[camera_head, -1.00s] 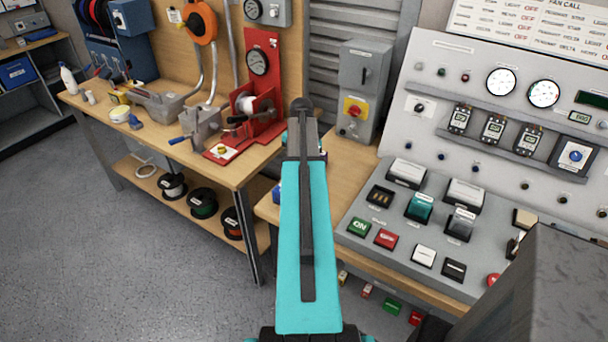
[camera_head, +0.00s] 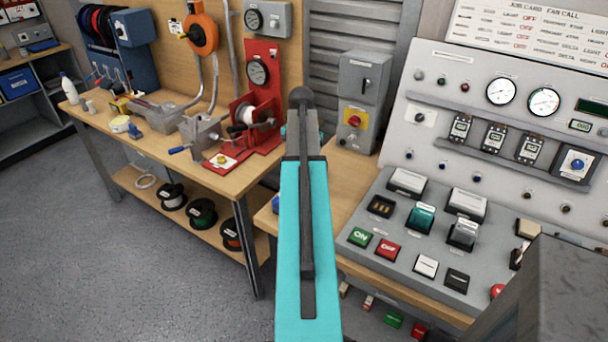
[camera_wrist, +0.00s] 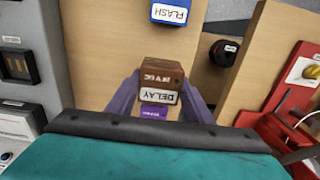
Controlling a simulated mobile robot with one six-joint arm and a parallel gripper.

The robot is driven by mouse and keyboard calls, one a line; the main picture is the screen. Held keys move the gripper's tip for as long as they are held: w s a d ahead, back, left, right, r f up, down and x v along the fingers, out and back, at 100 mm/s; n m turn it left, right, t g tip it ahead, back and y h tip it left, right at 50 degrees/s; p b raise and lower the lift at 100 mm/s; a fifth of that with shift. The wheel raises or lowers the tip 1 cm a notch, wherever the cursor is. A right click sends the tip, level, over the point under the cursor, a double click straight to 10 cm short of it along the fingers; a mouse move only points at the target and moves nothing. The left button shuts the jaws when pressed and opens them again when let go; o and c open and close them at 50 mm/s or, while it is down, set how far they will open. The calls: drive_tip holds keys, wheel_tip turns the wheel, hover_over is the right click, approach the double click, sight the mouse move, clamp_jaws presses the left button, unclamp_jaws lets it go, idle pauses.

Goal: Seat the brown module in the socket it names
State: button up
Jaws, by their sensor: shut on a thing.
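The brown module (camera_wrist: 162,76) is in the wrist view, with a white label that reads DELAY, upside down in the picture. My gripper (camera_wrist: 158,96) is shut on it, with a purple finger on each side. A small purple tag shows just below it. In the head view my teal arm hides the module and the fingers. The sloped panel (camera_head: 345,238) at the right carries an open dark socket (camera_head: 380,206) with gold contacts; it also shows at the left of the wrist view (camera_wrist: 17,66). The writing near it is too small to read.
A blue block (camera_wrist: 169,12) labelled FLASH lies on the wooden bench. A grey switch box (camera_head: 363,100) stands behind the panel. Other modules, such as a teal one (camera_head: 421,218), fill nearby places. A red press (camera_head: 262,95) stands on the left bench.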

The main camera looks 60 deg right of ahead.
drive_tip(key=shift+r, duration=1.9)
drive_tip(key=shift+w+a, duration=0.15)
drive_tip(key=w+a+n, duration=0.6)
drive_tip(key=w+a, duration=0.4)
drive_tip(key=a, duration=0.2)
drive_tip(key=w+a+n, duration=0.5)
drive_tip(key=w+a, duration=0.5)
drive_tip(key=a, duration=0.2)
drive_tip(key=w+a+n, duration=0.2)
drive_tip(key=a+n, duration=0.4)
drive_tip(key=a, duration=1)
drive_tip(key=w+a+n, duration=0.3)
drive_tip(key=a+n, duration=0.3)
drive_tip(key=a, duration=1.1)
drive_tip(key=shift+w+f+n, duration=0.3)
drive_tip(key=shift+f+n, duration=0.05)
drive_tip(key=shift+n, duration=0.05)
